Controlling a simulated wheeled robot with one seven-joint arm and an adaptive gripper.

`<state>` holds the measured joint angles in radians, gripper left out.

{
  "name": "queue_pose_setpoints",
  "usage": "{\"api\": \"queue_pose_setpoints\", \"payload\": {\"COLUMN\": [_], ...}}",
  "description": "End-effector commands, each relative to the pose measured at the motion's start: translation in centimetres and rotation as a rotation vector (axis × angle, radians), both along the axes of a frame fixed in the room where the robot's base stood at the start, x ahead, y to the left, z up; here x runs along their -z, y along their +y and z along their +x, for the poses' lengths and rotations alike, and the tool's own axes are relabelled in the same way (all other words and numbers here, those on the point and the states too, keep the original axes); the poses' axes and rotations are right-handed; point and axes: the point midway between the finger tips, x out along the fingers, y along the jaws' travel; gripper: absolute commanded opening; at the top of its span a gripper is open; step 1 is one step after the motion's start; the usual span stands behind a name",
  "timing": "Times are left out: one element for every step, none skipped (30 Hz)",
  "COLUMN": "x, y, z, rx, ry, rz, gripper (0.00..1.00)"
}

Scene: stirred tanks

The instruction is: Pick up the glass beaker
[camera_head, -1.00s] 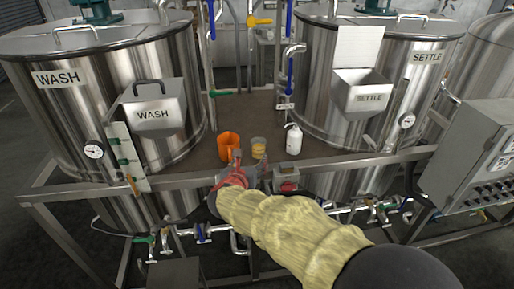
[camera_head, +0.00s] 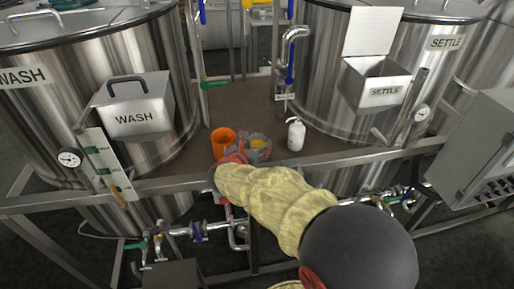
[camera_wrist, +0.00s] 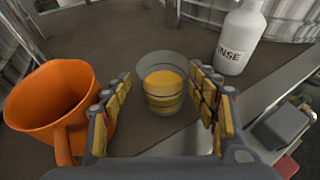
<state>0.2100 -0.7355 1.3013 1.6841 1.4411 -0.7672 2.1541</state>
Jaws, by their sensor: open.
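The glass beaker (camera_wrist: 162,88) is clear with amber liquid in its lower part and stands upright on the brown platform. It also shows in the head view (camera_head: 257,141), partly hidden by my gripper. My gripper (camera_wrist: 162,100) is open in the wrist view, with its yellow-padded fingers to the left and right of the beaker. The beaker lies between the fingers or just beyond them; contact does not show. In the head view my gripper (camera_head: 252,153) is low at the platform's front edge, beside the beaker.
An orange jug (camera_wrist: 50,105) stands close left of the gripper. A white rinse bottle (camera_wrist: 241,37) stands to the right. The WASH tank (camera_head: 140,60) and SETTLE tank (camera_head: 330,75) flank the platform. A metal rail (camera_head: 330,162) runs along its front.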

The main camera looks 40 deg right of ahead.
Motion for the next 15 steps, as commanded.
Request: {"api": "queue_pose_setpoints", "payload": {"x": [0.5, 0.7, 1.0, 1.2, 1.3, 1.6, 1.7, 1.8, 2.0, 2.0, 2.0, 2.0, 2.0, 2.0, 2.0], "y": [-0.6, -1.0, -1.5, -1.9, -2.3, -2.7, -3.0, -3.3, -3.6, -3.7, -3.9, -4.0, -4.0, -4.0, -4.0], "z": [0.1, 0.2, 0.4, 0.6, 0.7, 1.0, 1.2, 1.3, 1.5, 1.6, 1.7, 1.8, 1.8, 1.8, 1.9], "rx": [0.004, 0.004, 0.004, 0.004, 0.004, 0.003, 0.003, 0.003, 0.003, 0.002, 0.002, 0.001, 0.000, 0.000, 0.000], "ry": [0.001, 0.001, 0.002, 0.001, 0.001, 0.001, 0.001, 0.002, 0.002, 0.001, 0.001, 0.000, 0.001, 0.001, 0.001], "rz": [0.001, 0.001, 0.001, 0.001, 0.000, 0.000, 0.001, 0.001, 0.001, 0.000, 0.000, 0.000, 0.000, 0.000, 0.000], "gripper": [0.59, 0.59, 0.59, 0.59, 0.59, 0.59, 0.59, 0.59, 0.59, 0.59, 0.59, 0.59, 0.59, 0.59, 0.59]}}
